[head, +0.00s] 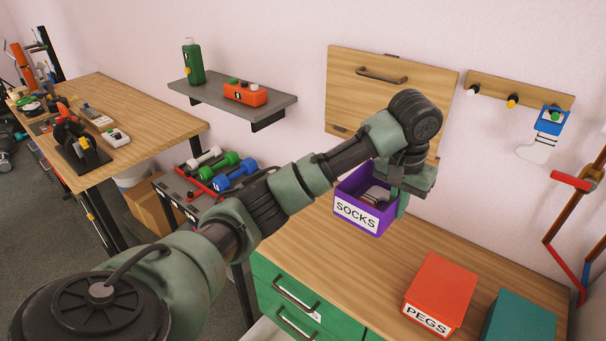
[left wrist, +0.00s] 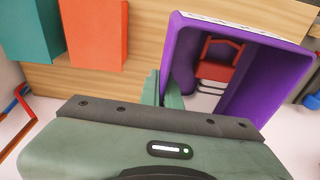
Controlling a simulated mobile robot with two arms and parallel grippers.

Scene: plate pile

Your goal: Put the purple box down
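The purple box (head: 348,200), labelled SOCKS, is over the back left part of the wooden counter (head: 455,252). Greyish items lie inside it. My left gripper (head: 398,196) is at the box's right side, with one green finger showing outside the wall. In the left wrist view the fingers (left wrist: 163,92) close around one wall of the purple box (left wrist: 182,60), and a red shape shows in its opening. The box looks about upright. I cannot tell whether its bottom touches the counter. My right gripper is not in view.
A red box (head: 440,285) labelled PEGS and a teal box (head: 520,322) stand on the counter to the right. Bare wood lies between the purple and red boxes. A wooden wall panel (head: 345,85) and a peg rail (head: 540,92) are behind. Dumbbells (head: 235,175) lie left.

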